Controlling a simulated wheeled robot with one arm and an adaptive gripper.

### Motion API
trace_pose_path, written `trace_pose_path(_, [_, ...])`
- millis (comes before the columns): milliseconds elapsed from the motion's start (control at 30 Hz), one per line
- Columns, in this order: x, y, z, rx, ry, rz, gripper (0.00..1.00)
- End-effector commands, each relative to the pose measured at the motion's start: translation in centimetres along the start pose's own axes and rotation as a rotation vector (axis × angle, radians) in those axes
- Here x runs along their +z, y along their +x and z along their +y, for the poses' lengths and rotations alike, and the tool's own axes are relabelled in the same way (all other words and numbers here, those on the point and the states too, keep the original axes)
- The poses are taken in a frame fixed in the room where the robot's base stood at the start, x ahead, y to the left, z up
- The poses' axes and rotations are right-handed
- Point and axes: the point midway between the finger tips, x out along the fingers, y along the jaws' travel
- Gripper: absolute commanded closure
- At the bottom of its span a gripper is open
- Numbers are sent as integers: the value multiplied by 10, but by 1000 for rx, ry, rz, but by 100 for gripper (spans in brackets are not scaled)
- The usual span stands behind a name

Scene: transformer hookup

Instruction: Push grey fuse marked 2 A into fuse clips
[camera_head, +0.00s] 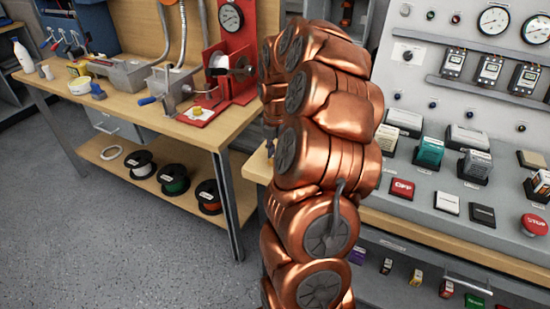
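My copper-coloured arm rises through the middle of the head view and covers much of the bench behind it. My gripper does not show in this view. I cannot make out a grey fuse marked 2 A or any fuse clips; they may be behind my arm, out of frame or too small to tell.
A sloped grey panel (462,199) at right carries blocks, gauges and a red STOP button (534,225). At left, a wooden bench (55,92) holds a red press (232,45) and grey vises. Wire spools (174,180) sit on its lower shelf. Floor at lower left is clear.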

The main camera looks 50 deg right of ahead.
Motion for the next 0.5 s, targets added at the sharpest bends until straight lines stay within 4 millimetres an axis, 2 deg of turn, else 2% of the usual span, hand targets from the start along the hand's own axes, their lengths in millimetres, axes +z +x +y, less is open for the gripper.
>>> trace_pose_path(233, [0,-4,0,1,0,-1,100])
trace_pose_path(500, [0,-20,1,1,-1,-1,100])
